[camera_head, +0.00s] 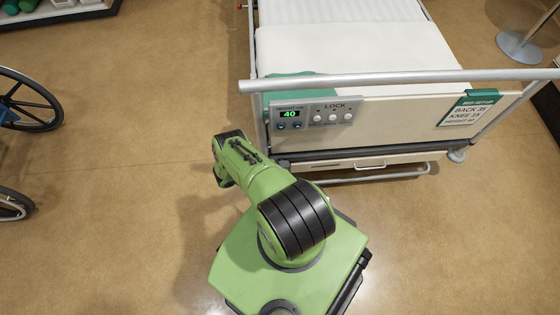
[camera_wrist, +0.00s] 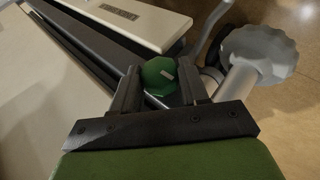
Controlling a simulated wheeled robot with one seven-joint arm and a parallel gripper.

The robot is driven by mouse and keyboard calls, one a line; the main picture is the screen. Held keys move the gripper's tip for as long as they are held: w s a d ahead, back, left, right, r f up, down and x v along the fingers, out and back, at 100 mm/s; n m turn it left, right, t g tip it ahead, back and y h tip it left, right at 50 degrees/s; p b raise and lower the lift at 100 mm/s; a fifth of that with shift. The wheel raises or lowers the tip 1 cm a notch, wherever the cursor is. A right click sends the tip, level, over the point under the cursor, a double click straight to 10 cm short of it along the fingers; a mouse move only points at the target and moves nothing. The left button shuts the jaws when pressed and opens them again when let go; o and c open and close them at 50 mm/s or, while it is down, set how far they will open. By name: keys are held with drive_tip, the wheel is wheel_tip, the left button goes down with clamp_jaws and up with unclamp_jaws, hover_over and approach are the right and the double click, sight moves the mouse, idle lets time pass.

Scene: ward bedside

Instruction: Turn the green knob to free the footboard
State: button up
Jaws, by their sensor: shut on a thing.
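The green knob (camera_wrist: 158,76) shows in the wrist view between the two dark fingers of my gripper (camera_wrist: 162,90). The fingers are shut on it, one on each side. A small pale mark shows on the knob's face. The footboard (camera_head: 400,115) is the cream panel at the bed's near end in the head view. In the head view the knob and my gripper's fingers are hidden by my arm.
A control panel (camera_head: 312,114) reading 40 and a bed set-up card (camera_head: 469,108) are on the footboard. A metal rail (camera_head: 400,78) runs above it. A grey wheel-like part (camera_wrist: 258,55) is right of the knob. A wheelchair (camera_head: 30,100) stands left; floor between is clear.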

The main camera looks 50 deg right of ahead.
idle(0.4)
drive_tip(key=o, duration=1)
drive_tip(key=p+v, duration=0.5)
drive_tip(key=v, duration=1)
drive_tip(key=shift+w+a+r+p, duration=0.1)
drive_tip(key=shift+a+r+p, duration=0.05)
drive_tip(key=shift+a+p, duration=0.15)
